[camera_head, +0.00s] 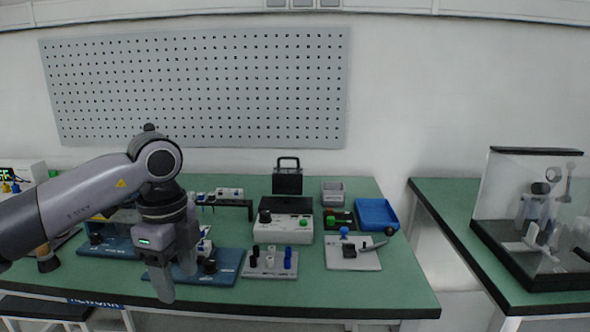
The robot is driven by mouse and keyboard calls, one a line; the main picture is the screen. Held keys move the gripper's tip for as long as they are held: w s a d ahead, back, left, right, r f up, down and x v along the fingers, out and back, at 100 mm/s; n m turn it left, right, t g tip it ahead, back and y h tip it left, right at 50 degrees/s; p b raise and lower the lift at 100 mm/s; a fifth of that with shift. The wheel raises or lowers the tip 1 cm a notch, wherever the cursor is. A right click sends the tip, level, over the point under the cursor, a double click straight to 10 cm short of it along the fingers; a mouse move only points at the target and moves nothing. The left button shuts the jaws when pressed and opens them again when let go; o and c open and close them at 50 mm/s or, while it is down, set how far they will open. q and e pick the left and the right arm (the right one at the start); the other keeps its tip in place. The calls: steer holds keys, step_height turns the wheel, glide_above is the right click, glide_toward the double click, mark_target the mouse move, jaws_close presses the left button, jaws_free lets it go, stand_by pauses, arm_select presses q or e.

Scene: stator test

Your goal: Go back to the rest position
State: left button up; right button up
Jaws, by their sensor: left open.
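My left gripper (177,283) hangs from my left arm, which comes in from the left. Its fingers point down and stand apart, with nothing seen between them. It is in front of the blue plate (224,262) at the left front of the green workbench (330,300), and it hides part of that plate. How high it is above the bench is hard to tell. My right gripper is not in view.
A white control box (284,230), a grey block with pegs (270,265), a white plate with a tool (352,254) and a blue tray (376,214) are on the bench. A second bench at right bears a clear case (530,205). The bench's right front is clear.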

arm_select(q)
steer(key=s+d+f+m+g+h+p, duration=0.1)
steer(key=s+d+f+m+g+h, duration=0.2)
steer(key=d, duration=0.5)
steer(key=s+d+f+m+g+h+p, duration=0.1)
steer(key=s+d+m+h, duration=0.2)
steer(key=s+d+h, duration=0.4)
steer(key=d+r+n+t+h+p, duration=0.2)
steer(key=d+r+h+p, duration=0.1)
steer(key=d+r+h, duration=0.5)
steer(key=w+a+f+n+t+y+p, duration=0.2)
steer(key=a+f+n+t+y, duration=0.25)
steer(key=a+n+t, duration=0.4)
steer(key=w+a+f+n+t+y+p, duration=0.1)
steer(key=w+a+f+n+t+y, duration=0.15)
steer(key=a+f+n+t, duration=0.55)
steer(key=s+a+f+n+g+y+p, duration=0.2)
steer(key=s+a+f+n+g+y, duration=0.2)
steer(key=s+a+f+y, duration=0.4)
steer(key=s+f+n, duration=0.1)
steer(key=s+f, duration=0.6)
steer(key=shift+f+n+y, duration=0.15)
steer(key=shift+n+y, duration=0.2)
steer(key=shift+y, duration=0.05)
steer(key=shift+a, duration=0.1)
